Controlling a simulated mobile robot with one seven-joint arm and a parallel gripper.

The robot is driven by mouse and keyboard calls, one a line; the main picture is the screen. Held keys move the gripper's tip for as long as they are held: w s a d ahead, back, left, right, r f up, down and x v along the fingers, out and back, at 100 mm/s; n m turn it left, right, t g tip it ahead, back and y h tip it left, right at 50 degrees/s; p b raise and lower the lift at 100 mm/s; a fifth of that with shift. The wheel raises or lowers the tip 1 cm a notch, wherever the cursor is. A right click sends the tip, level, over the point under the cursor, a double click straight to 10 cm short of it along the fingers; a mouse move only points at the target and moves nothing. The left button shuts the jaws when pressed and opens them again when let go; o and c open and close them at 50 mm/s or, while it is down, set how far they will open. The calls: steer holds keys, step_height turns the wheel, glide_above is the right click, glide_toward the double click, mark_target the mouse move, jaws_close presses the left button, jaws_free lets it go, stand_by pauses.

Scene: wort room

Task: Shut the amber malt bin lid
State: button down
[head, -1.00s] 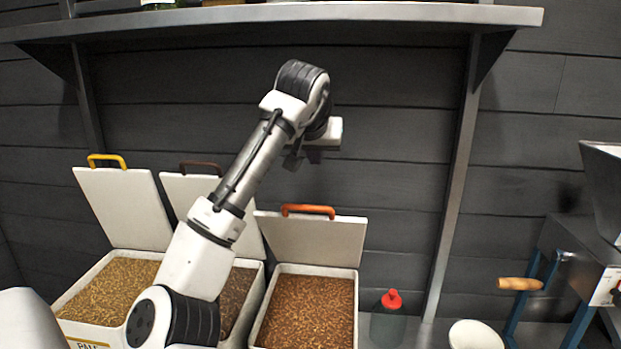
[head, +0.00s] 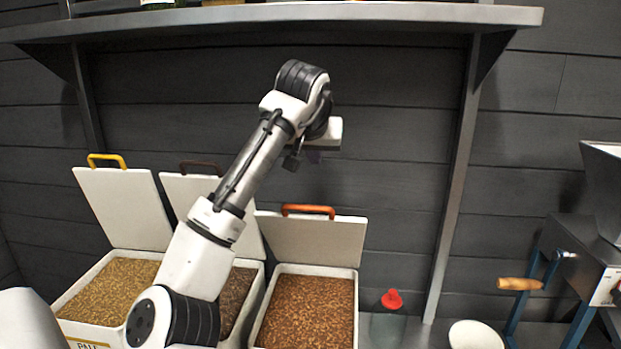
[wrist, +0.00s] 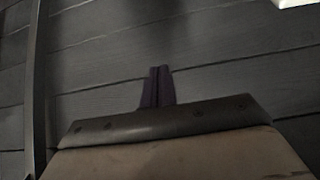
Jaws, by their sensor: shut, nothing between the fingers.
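Three open malt bins stand in a row, lids raised. The right bin (head: 262,308) holds reddish-brown grain; its lid (head: 310,243) stands up behind it with an orange handle (head: 308,210) on top. No label on this bin is visible, but the orange handle fits amber. My gripper shows in the wrist view (wrist: 158,72) with its two dark fingers together and empty, against the grey wall.
The left bin, labelled PALE (head: 88,344), has a yellow-handled lid (head: 122,205). The middle bin's brown-handled lid (head: 180,190) is partly behind my arm. A red-capped bottle (head: 388,325), a white bowl (head: 475,335) and a mill (head: 580,260) stand right. A shelf (head: 300,14) spans above.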

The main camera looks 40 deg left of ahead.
steer(key=b, duration=1.1)
glide_toward(304, 225)
step_height(304, 225, down, 3)
steer(key=s+d+f+b, duration=0.4)
steer(key=s+f+b, duration=0.1)
steer(key=f, duration=0.5)
steer(key=shift+s+d+f+b, duration=0.25)
steer(key=shift+f+b, duration=0.15)
steer(key=shift+b, duration=0.1)
steer(key=shift+r, duration=0.15)
step_height(304, 225, up, 8)
steer(key=p, duration=0.8)
